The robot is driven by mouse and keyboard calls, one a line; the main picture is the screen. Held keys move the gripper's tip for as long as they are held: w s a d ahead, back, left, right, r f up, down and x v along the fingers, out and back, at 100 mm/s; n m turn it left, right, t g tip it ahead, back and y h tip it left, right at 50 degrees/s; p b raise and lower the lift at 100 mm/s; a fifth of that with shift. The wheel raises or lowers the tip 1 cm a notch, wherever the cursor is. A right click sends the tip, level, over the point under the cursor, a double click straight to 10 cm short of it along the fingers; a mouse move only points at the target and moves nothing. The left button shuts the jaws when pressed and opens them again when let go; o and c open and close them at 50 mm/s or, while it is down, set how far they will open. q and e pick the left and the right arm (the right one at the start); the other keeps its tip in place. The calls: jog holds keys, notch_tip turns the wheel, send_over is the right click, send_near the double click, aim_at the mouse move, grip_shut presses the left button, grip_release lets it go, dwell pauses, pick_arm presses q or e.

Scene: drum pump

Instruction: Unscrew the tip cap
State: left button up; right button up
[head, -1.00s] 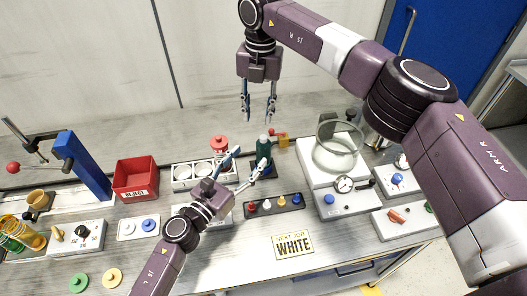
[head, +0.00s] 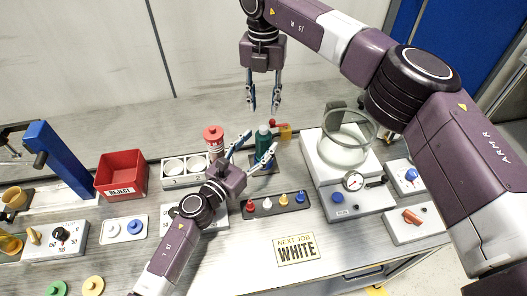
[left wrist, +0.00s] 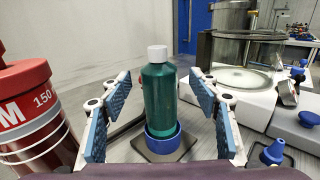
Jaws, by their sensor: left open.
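A green bottle (head: 263,142) with a small white cap (left wrist: 157,54) stands upright in a blue ring holder (left wrist: 163,132) on a dark square base. My left gripper (head: 257,149) is open and close in front of the bottle. In the left wrist view the bottle (left wrist: 160,95) appears between the blue-padded fingers, with a gap on each side; how deep it sits between them I cannot tell. My right gripper (head: 263,108) hangs open and empty above and behind the bottle, pointing down.
A red-capped bottle (head: 213,137) stands close left of my left gripper. A dark rack (head: 265,209) with several colored nozzles lies in front. A glass chamber (head: 344,150) on a white unit is to the right. A sign (head: 296,248) reads "NEXT JOB WHITE". A red reject bin (head: 121,172) is at left.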

pick_arm(q)
jog(key=x, duration=0.3)
jog(key=shift+w+f, duration=0.15)
jog(key=shift+c, duration=0.2)
grip_shut()
